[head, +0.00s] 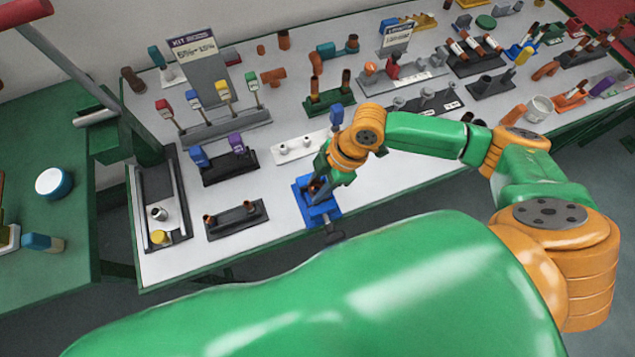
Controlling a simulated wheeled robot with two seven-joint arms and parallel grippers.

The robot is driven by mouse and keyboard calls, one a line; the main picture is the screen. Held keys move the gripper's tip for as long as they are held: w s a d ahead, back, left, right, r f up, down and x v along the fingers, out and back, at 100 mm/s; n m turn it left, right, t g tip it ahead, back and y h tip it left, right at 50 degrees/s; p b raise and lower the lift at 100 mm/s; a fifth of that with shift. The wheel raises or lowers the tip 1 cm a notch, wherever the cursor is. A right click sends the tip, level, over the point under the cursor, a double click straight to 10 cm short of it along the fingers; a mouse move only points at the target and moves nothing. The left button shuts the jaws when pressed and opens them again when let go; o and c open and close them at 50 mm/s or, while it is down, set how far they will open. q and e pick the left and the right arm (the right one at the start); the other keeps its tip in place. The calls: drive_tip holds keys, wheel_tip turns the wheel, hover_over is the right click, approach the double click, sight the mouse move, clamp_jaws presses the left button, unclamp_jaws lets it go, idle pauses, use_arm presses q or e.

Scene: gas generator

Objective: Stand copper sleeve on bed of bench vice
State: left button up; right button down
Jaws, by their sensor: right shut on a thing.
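The blue bench vice (322,212) stands near the front edge of the white-topped table, with its dark handle toward me. My right gripper (319,188) points down over the vice and is shut on the copper sleeve (315,186). Only a small brown-copper part of the sleeve shows between the fingers and the vice. The fingers and arm hide most of it, so I cannot tell whether it touches the vice bed. My left gripper is not in view.
A dark stand with two copper pieces (236,219) is left of the vice. A white block with pegs (299,148) lies behind it. A black tray (162,206) holds a metal fitting and a yellow piece. Bare tabletop (270,240) shows between the dark stand and the vice.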

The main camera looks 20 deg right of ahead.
drive_tip(key=c, duration=0.5)
unclamp_jaws()
drive_tip(key=shift+c, duration=0.2)
drive_tip(key=shift+o, duration=0.6)
drive_tip(key=shift+f, duration=0.15)
